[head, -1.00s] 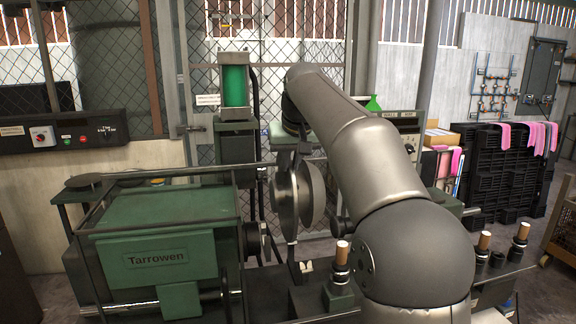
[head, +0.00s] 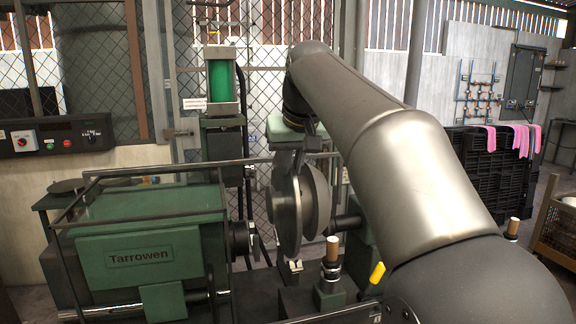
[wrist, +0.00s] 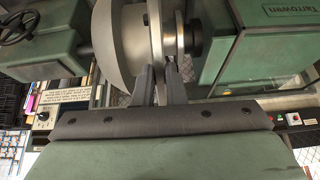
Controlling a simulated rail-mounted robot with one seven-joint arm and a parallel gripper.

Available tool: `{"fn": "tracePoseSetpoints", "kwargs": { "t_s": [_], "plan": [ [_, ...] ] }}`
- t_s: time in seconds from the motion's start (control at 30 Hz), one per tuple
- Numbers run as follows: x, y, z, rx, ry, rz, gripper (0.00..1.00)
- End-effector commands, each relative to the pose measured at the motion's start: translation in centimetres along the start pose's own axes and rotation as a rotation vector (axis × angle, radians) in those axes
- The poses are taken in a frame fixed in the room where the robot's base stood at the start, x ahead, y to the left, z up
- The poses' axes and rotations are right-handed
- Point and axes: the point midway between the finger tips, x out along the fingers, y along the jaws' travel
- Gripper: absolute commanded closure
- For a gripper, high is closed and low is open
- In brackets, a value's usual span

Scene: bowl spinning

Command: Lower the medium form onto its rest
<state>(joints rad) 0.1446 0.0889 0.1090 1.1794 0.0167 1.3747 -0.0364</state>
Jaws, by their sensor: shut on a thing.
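The medium form, a grey metal round with a wide disc and a narrower flange (head: 288,215), hangs on edge in the head view. It is between the headstock chuck (head: 243,238) on the left and the tailstock (head: 358,225) on the right. In the wrist view the form (wrist: 118,40) is just beyond my fingers. My gripper (head: 298,160) is above the form and shut on its upper part; the fingertips (wrist: 160,75) straddle its narrow section in the wrist view. I cannot make out its rest or whether the form touches anything below.
The green Tarrowen lathe (head: 140,255) with its rail frame is at left. A wooden-topped post (head: 332,250) stands close at the form's lower right. A yellow-ended handle (head: 377,273) is right of it. Mesh fencing stands behind; black crates (head: 480,175) are at right.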

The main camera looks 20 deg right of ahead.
Motion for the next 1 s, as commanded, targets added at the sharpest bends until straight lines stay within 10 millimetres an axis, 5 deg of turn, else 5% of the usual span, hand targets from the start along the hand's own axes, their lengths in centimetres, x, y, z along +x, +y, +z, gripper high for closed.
{"fn": "tracePoseSetpoints", "kwargs": {
  "t_s": [1.0],
  "plan": [
    [-3.7, 0.6, 6.4, 0.0, 0.005, 0.001, 1.0]
  ]
}}
